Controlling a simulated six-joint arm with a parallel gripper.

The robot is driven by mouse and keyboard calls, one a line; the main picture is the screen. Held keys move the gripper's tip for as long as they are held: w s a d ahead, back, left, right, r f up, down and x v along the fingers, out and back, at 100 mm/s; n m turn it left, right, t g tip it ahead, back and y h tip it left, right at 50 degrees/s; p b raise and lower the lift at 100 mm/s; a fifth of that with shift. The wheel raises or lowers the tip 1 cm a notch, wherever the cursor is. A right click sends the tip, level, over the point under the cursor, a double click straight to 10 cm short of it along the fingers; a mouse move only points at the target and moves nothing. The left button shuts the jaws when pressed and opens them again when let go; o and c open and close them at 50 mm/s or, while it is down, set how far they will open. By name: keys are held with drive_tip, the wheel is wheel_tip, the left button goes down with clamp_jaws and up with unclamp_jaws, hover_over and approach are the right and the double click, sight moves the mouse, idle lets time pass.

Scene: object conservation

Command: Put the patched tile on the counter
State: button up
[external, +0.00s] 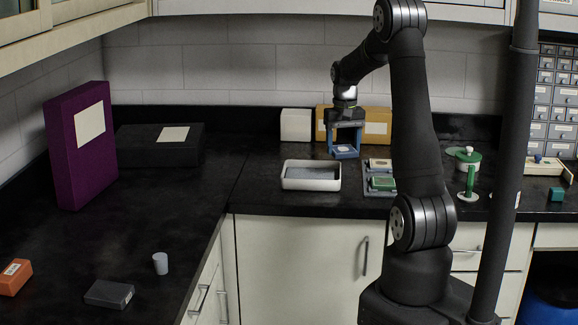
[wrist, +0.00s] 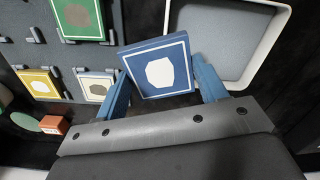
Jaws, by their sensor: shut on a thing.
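The patched tile, blue with a white border and an irregular white patch (wrist: 158,75), is between my gripper's blue fingers (wrist: 163,84) in the wrist view. It sits a little tilted between them. In the external view the tile (external: 344,150) is at the fingertips, held above the back of the black counter (external: 200,215). My gripper (external: 344,145) is shut on it, just behind and right of the white tray (external: 311,187).
A grey rack (wrist: 30,25) holds green, yellow and white-bordered tiles. The white tray (wrist: 280,40) looks empty. White and tan boxes (external: 296,125) stand behind my gripper. Purple (external: 80,150) and black boxes are at left. The left counter has wide free room.

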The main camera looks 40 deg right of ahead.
drive_tip(key=s+d+r+m, duration=0.15)
drive_tip(key=s+d, duration=0.35)
drive_tip(key=s, duration=0.6)
drive_tip(key=s+d+r+m, duration=0.1)
drive_tip(key=s+d+r, duration=0.1)
drive_tip(key=s+d, duration=0.6)
drive_tip(key=s+d+r+m, duration=0.1)
drive_tip(key=s+d, duration=0.2)
drive_tip(key=s, duration=1)
drive_tip(key=w+f, duration=0.2)
drive_tip(key=w, duration=0.2)
drive_tip(key=w+f, duration=0.2)
drive_tip(key=w, duration=0.1)
drive_tip(key=w+a+f, duration=0.1)
drive_tip(key=w+f, duration=0.2)
drive_tip(key=w, duration=0.1)
drive_tip(key=shift+w, duration=0.3)
drive_tip(key=shift+f, duration=2)
drive_tip(key=shift+f, duration=0.1)
drive_tip(key=shift+f, duration=0.5)
drive_tip(key=o, duration=1.1)
